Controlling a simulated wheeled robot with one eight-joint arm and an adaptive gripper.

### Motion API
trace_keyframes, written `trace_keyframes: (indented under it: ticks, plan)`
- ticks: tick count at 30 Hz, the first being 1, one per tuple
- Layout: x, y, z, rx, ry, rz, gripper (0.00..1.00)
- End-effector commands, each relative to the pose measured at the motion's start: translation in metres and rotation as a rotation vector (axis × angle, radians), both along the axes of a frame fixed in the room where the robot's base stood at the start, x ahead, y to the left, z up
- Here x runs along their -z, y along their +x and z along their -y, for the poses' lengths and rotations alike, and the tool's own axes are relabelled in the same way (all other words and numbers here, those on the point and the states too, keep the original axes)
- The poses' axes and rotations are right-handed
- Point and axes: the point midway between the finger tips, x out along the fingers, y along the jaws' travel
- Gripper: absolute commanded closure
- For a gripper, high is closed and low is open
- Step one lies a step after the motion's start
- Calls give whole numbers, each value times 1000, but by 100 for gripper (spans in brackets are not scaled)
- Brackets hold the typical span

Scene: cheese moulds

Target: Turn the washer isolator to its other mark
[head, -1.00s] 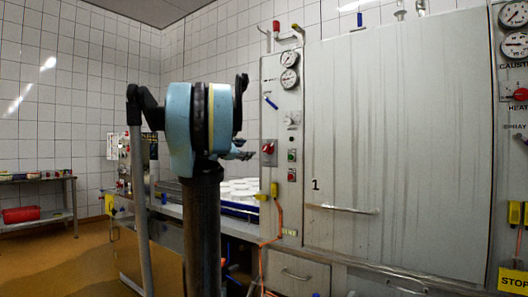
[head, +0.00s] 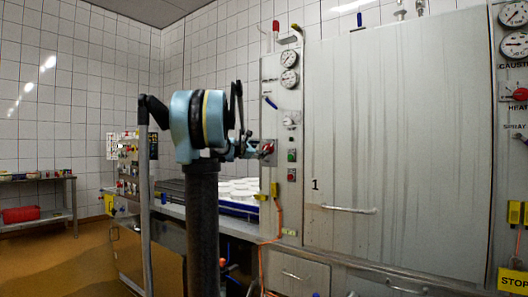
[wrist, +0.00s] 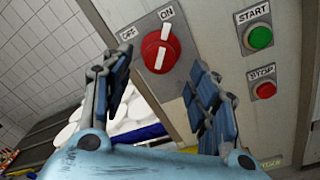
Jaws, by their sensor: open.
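The washer isolator is a red round knob (wrist: 158,51) on a grey plate, and in the wrist view its white pointer is turned to the ON label (wrist: 166,13). The OFF label (wrist: 128,34) is to the left of it. In the head view the isolator (head: 268,148) is on the narrow panel and partly covered by my gripper (head: 257,149). In the wrist view my gripper (wrist: 160,64) is open, with one finger on each side below the knob. The fingers look apart from the knob, with nothing between them.
A green START button (wrist: 260,37) and a red STOP button (wrist: 265,90) are just right of the isolator. White moulds (head: 237,188) stand on the bench to the left. A large washer door (head: 400,140) with a handle is to the right.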

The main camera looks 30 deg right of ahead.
Motion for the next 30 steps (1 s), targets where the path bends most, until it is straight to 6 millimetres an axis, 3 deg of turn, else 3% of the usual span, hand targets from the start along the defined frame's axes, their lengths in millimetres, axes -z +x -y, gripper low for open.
trace_keyframes:
  ticks: [9, 23, 28, 30]
  plan:
    - [0, 19, 38, 0, 0, 0, 46]
    - [0, 22, 46, -1, -1, 0, 46]
    - [0, 22, 46, -1, -1, 0, 84]
    - [0, 22, 46, -1, 0, 0, 90]
